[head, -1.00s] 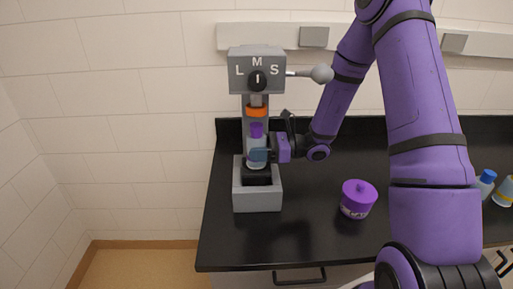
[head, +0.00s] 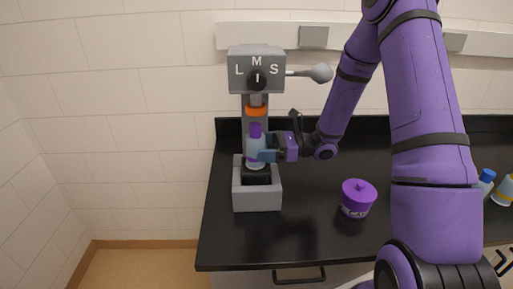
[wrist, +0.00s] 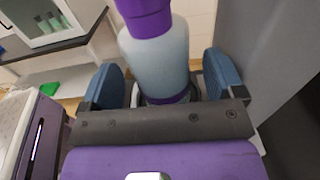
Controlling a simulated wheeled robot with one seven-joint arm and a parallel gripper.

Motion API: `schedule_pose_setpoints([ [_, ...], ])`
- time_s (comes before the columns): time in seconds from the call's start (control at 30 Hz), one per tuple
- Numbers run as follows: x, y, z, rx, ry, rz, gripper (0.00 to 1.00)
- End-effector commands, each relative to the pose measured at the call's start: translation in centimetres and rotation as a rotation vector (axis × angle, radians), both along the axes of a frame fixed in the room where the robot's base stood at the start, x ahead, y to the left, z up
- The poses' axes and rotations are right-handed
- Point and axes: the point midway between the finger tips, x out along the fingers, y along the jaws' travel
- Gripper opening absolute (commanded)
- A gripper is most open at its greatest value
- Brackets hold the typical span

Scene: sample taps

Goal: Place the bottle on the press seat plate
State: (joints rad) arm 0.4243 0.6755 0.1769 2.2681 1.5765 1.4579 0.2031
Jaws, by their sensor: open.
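The bottle (head: 256,148) has a pale blue-grey body, a purple cap and a purple band low down. It stands upright on the black seat plate (head: 257,176) of the grey press (head: 257,198), under the orange ring of the ram (head: 257,111). My gripper (head: 266,154) is at the bottle from the right. In the wrist view the bottle (wrist: 158,58) stands between the two blue finger pads (wrist: 163,84), which are apart with a gap on each side. The bottle's lower end is partly hidden by my gripper in the wrist view.
The press head (head: 257,68) with a dial and a lever knob (head: 321,73) is above the bottle. A blue-capped bottle (head: 486,180) is at the far right. The counter's front middle is clear.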

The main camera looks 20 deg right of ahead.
Motion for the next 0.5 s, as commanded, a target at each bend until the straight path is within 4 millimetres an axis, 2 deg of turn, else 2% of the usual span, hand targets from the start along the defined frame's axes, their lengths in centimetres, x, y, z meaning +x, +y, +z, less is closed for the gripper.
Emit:
schedule_pose_setpoints([
  [0.1,-0.7,-2.5,0.0,-0.002,0.001,-0.004,0.87],
  [0.3,-1.9,-6.1,0.0,-0.001,0.0,-0.003,0.87],
  [0.5,-2.7,-8.5,0.0,-0.001,0.001,-0.002,0.87],
])
